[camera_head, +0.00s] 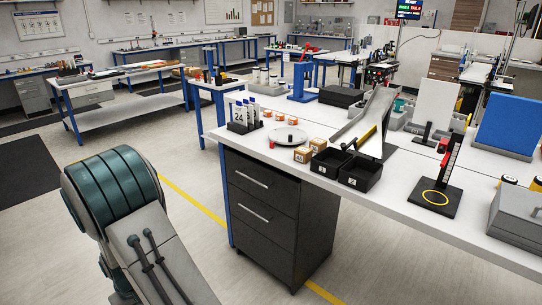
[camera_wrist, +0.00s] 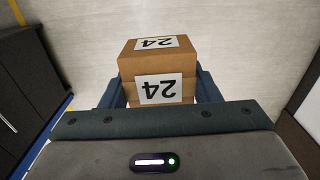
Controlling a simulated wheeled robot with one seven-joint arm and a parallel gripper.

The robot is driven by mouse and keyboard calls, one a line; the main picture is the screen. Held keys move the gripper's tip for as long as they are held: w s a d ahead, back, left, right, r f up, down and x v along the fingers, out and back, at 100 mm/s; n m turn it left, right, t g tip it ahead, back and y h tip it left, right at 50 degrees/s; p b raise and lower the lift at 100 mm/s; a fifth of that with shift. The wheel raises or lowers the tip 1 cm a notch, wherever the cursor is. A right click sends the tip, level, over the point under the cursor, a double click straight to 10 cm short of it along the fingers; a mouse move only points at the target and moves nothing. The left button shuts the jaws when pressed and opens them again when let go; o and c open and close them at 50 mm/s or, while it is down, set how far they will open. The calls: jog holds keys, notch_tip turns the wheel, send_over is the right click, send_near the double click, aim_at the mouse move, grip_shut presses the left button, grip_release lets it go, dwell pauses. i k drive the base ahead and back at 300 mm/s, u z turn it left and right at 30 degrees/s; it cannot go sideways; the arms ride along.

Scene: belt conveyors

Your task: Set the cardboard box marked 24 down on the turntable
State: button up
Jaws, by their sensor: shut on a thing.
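The cardboard box marked 24 (camera_wrist: 158,65) shows in the wrist view, with white labels on two faces that read upside down. My gripper (camera_wrist: 160,88) is shut on it, one blue finger on each side. Pale floor shows behind the box, so it is held in the air. The turntable (camera_head: 288,136) is a pale round disc on the white workbench in the head view. My gripper and the held box are outside the head view, where only part of my arm shows at the lower left.
Small cardboard boxes (camera_head: 302,155) stand in front of the turntable, with black bins (camera_head: 355,176) to their right. A dark drawer cabinet (camera_head: 268,215) is under the workbench (camera_head: 405,208). Open floor lies left.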

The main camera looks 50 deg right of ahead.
aim_at(288, 132)
jog(key=z, duration=0.6)
jog(key=i, duration=0.85)
jog(key=z, duration=0.85)
